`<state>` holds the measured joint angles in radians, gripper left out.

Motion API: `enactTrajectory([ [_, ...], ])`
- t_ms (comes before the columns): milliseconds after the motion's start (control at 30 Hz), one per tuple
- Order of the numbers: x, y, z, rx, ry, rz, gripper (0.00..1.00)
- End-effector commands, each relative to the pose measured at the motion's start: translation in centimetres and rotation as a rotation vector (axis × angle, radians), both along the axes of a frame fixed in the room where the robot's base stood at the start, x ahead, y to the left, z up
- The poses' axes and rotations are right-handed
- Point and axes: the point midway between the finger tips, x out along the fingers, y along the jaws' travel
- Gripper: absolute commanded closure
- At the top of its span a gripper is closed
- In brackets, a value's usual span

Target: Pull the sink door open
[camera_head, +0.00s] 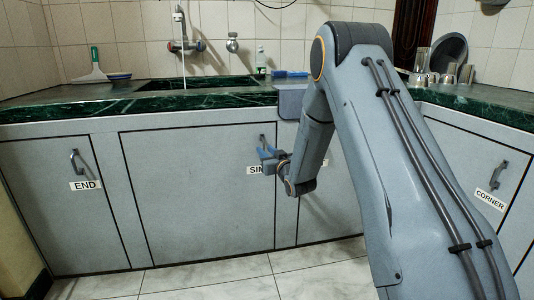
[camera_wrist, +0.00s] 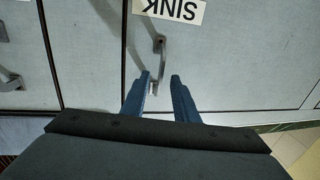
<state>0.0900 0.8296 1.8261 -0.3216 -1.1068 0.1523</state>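The sink door (camera_head: 195,195) is a grey cabinet panel below the counter and looks shut, flush with its frame. Its white SINK label (camera_head: 254,170) is partly hidden by my gripper; in the wrist view the label (camera_wrist: 168,10) appears upside down. The grey metal door handle (camera_wrist: 160,47) shows in the wrist view, and its top (camera_head: 262,138) shows in the head view. My gripper (camera_wrist: 160,77) is open, its two blue fingers pointing at the door. The handle's lower part in the picture reaches between the fingertips, near the left finger. I cannot tell whether they touch.
The END door (camera_head: 65,210) is at the left and the CORNER door (camera_head: 480,165) at the right, both shut. The green counter (camera_head: 60,107) runs above, with a tap (camera_head: 182,45) over the sink. The tiled floor (camera_head: 215,282) before the sink door is clear.

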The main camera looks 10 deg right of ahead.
Motion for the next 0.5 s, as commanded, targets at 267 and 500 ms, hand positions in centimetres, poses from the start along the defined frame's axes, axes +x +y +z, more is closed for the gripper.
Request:
enactTrajectory([
  [267,-0.03,-0.01,-0.02,0.0,0.0,0.0,1.0],
  [500,-0.04,-0.01,-0.03,0.0,0.001,0.0,1.0],
])
